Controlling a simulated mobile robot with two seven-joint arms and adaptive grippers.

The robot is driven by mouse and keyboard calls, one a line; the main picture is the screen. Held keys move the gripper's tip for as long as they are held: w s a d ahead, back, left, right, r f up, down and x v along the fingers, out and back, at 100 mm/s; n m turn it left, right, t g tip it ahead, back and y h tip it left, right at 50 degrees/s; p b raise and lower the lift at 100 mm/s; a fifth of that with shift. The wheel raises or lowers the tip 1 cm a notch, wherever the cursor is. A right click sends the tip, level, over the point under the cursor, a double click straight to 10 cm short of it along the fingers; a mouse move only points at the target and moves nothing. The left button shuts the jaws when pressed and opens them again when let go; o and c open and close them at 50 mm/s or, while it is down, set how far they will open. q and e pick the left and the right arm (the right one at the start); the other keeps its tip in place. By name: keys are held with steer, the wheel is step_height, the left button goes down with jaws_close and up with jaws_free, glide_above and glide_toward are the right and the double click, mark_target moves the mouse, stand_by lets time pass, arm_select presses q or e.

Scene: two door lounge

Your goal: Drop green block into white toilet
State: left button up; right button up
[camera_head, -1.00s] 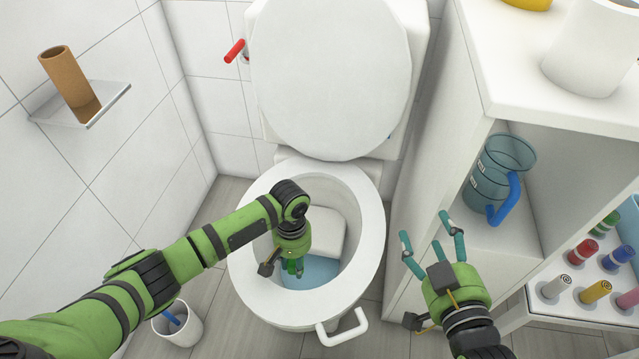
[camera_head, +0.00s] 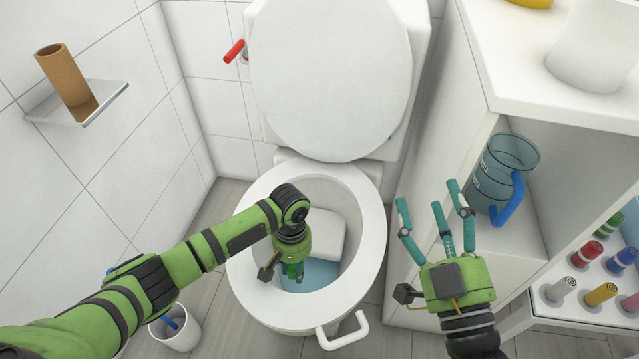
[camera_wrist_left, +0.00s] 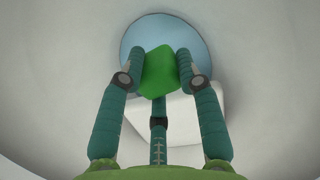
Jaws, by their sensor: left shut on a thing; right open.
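The white toilet (camera_head: 372,225) stands in the middle of the head view with its lid (camera_head: 328,75) up and blue water (camera_head: 312,277) in the bowl. My left gripper (camera_head: 291,270) points down inside the bowl opening, above the water. It is shut on the green block (camera_wrist_left: 160,70), which shows clearly between the fingers in the left wrist view, with the water behind it. In the head view the block is mostly hidden by the hand. My right gripper (camera_head: 436,212) is open and empty, to the right of the toilet and in front of the cabinet.
A white cabinet (camera_head: 420,215) stands close on the right, with a blue-handled jug (camera_head: 500,180) on its shelf. Several coloured bottles (camera_head: 600,293) stand at the lower right. A small bin (camera_head: 183,335) is at the lower left. A wall shelf (camera_head: 105,100) holds a cardboard tube (camera_head: 62,75).

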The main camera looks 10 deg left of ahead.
arm_select(q)
steer(key=o, duration=1.1)
steer(key=r, duration=0.4)
steer(key=w+r, duration=0.1)
steer(key=r, duration=0.7)
steer(key=shift+w, duration=0.25)
